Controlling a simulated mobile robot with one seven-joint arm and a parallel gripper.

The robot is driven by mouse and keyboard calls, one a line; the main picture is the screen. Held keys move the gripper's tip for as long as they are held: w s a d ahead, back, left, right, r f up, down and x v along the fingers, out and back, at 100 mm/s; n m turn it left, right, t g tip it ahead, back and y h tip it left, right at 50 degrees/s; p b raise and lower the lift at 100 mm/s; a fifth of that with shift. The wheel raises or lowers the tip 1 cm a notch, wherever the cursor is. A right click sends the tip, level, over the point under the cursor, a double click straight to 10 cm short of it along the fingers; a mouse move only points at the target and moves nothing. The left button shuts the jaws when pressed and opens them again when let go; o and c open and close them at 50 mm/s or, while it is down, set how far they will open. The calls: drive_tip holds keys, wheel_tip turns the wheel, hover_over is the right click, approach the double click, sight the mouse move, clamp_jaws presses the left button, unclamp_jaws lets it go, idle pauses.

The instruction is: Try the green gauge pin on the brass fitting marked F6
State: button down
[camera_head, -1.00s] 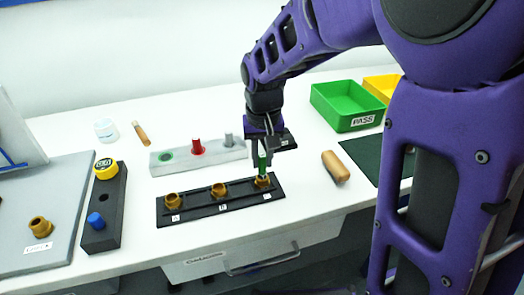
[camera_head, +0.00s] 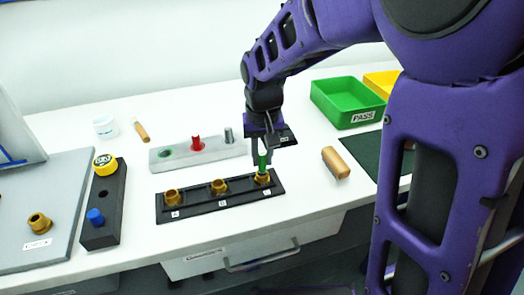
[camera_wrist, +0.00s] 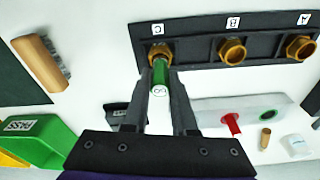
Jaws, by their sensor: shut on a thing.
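The green gauge pin (camera_head: 263,162) is upright in my gripper (camera_head: 261,157), its lower end at the mouth of the right-hand brass fitting (camera_head: 262,178) on the black rack. In the wrist view the pin (camera_wrist: 160,76) is between the fingers (camera_wrist: 160,84), and its tip meets the fitting (camera_wrist: 160,50) beside a tag that reads C. How deep the tip sits is hidden. Two more brass fittings stand in the rack, the middle one (camera_wrist: 232,51) tagged B and the end one (camera_wrist: 299,47) tagged A. I see no readable F6 mark.
A grey block (camera_head: 212,150) behind the rack holds a red pin (camera_head: 196,143), a grey pin (camera_head: 229,135) and an empty green-ringed hole. A green PASS bin (camera_head: 345,121) stands behind. Another brass fitting (camera_head: 39,222) sits far left.

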drive_tip(key=shift+r, duration=0.15)
drive_tip(key=shift+r+p, duration=0.5)
drive_tip(key=shift+f, duration=0.45)
idle(2.8)
drive_tip(key=shift+r, duration=0.4)
drive_tip(key=shift+r+p, duration=0.2)
drive_tip(key=shift+p, duration=0.1)
drive_tip(key=shift+r+p, duration=1.2)
drive_tip(key=shift+r, duration=0.35)
drive_tip(key=shift+r+p, duration=0.45)
drive_tip(key=shift+r, duration=0.95)
